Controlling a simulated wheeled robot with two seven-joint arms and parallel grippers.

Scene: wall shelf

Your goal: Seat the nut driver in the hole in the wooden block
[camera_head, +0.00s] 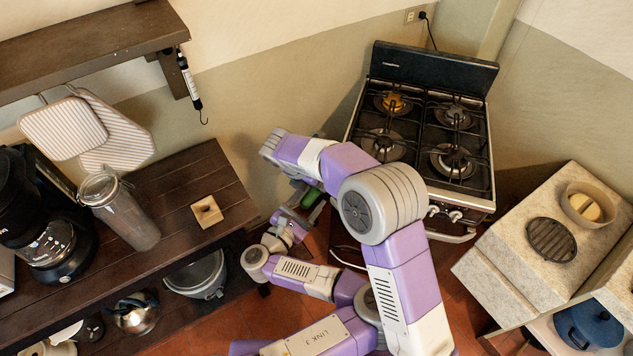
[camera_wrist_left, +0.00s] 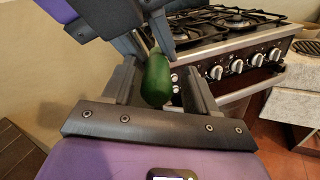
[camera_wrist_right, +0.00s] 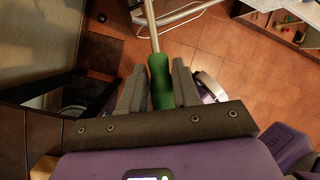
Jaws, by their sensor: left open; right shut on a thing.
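The nut driver has a green handle (camera_head: 312,197) and a metal shaft, which shows in the right wrist view (camera_wrist_right: 150,24). My right gripper (camera_wrist_right: 158,82) is shut on the handle, and the shaft extends away from its fingers. My left gripper (camera_head: 302,213) is open. In the left wrist view the green handle (camera_wrist_left: 157,82) appears between the left fingers, with the right gripper's dark fingers beyond it. The wooden block (camera_head: 208,211) lies on the dark table, left of both grippers, with its square hole facing up. A corner of it shows in the right wrist view (camera_wrist_right: 43,168).
A lidded jar (camera_head: 128,212) and a coffee maker (camera_head: 48,235) stand left of the block on the dark table (camera_head: 175,187). A gas stove (camera_head: 428,125) is behind my arms. A stone counter (camera_head: 512,268) is at the right. The tabletop around the block is clear.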

